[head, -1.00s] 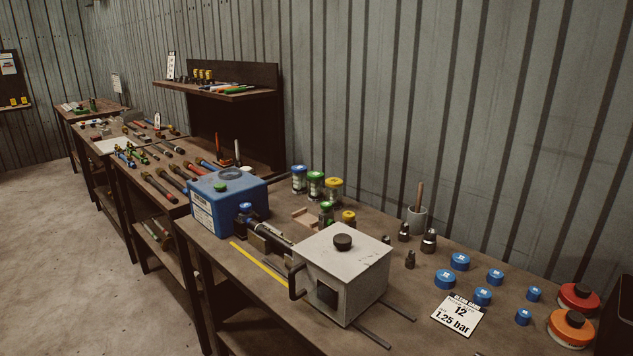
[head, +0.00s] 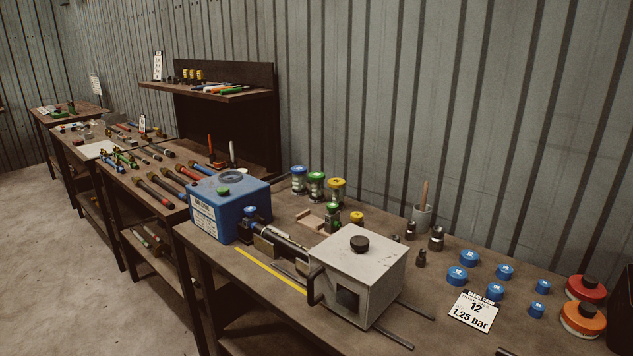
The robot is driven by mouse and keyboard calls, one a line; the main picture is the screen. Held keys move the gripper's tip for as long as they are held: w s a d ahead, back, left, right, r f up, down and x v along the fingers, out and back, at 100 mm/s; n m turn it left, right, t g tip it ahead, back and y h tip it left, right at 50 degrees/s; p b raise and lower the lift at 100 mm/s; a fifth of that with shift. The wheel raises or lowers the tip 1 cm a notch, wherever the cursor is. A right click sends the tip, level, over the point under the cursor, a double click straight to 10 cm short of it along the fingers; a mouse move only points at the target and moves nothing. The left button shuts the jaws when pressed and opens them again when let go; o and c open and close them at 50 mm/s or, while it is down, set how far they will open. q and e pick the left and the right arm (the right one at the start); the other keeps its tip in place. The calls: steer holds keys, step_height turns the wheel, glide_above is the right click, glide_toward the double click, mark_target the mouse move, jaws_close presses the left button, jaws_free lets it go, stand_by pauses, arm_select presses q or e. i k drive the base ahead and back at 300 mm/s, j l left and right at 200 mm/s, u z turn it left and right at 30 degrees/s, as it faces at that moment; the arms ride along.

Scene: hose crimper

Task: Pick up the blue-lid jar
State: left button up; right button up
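The blue-lid jar (head: 299,181) is a clear jar with a blue lid, standing upright at the back of the near bench, left end of a row of jars. A green-lid jar (head: 316,186) and a yellow-lid jar (head: 336,191) stand just right of it. A smaller blue-topped piece (head: 250,214) sits in front, beside the blue machine; whether it is a jar is hard to tell. Neither of my grippers shows clearly in the head view.
A blue box machine (head: 228,205) and a white box with a black knob (head: 358,274) stand in front of the jars. A wooden block (head: 311,219) lies between. Several blue caps (head: 457,275), a "1.25 bar" card (head: 475,312) and red and orange containers (head: 582,319) occupy the right.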

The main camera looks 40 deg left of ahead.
mark_target(299, 173)
steer(key=k+j+z, duration=0.1)
steer(key=j, duration=0.25)
steer(key=k+j+z, duration=0.1)
steer(key=j, duration=0.25)
steer(key=k+j+z, duration=0.1)
steer(key=k+j, duration=0.15)
steer(key=k+j+z, duration=0.15)
steer(key=j, duration=0.25)
steer(key=k+j, duration=0.25)
steer(key=j, duration=0.2)
steer(key=k+j, duration=0.25)
steer(key=j, duration=0.15)
steer(key=k+j, duration=0.25)
steer(key=j, duration=0.2)
steer(key=k+j, duration=0.25)
steer(key=j, duration=0.15)
